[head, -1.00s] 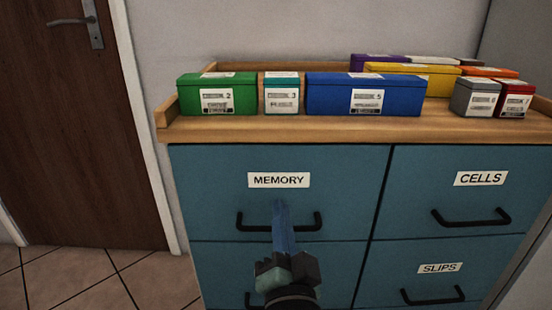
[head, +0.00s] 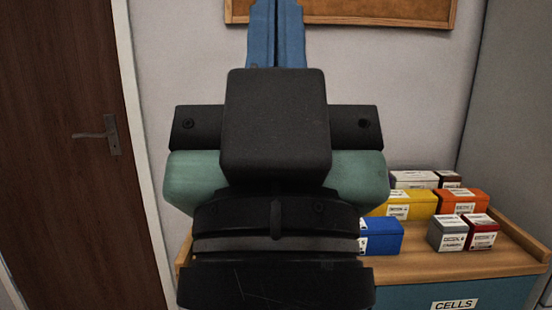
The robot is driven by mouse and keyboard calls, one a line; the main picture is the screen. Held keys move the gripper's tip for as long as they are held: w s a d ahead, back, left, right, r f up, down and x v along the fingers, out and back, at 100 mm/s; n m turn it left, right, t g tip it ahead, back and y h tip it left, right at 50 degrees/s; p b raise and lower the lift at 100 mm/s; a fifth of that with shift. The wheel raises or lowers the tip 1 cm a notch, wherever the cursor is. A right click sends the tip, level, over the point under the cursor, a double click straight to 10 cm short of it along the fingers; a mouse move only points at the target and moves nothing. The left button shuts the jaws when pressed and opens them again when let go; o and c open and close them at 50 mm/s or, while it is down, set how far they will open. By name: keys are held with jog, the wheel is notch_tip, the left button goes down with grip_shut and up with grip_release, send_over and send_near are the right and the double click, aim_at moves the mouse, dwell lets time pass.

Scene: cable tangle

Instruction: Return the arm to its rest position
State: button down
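My gripper (head: 276,30) is raised close in front of the head camera, its two blue fingers pointing up and side by side with only a thin dark line between them. Nothing shows between the fingers, though their tips run out of the top of the picture. My wrist and gripper body fill the middle of the view and hide the left part of the cabinet top.
A cabinet top (head: 420,268) carries a blue box (head: 382,238), a yellow box (head: 408,206), an orange box (head: 461,201), a grey box (head: 447,235) and a red box (head: 482,234). A CELLS drawer (head: 490,295) is below. A door (head: 60,150) stands left; a cork board (head: 350,12) hangs behind.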

notch_tip(320, 180, up, 25)
jog(key=p, duration=2.2)
jog(key=shift+p, duration=0.4)
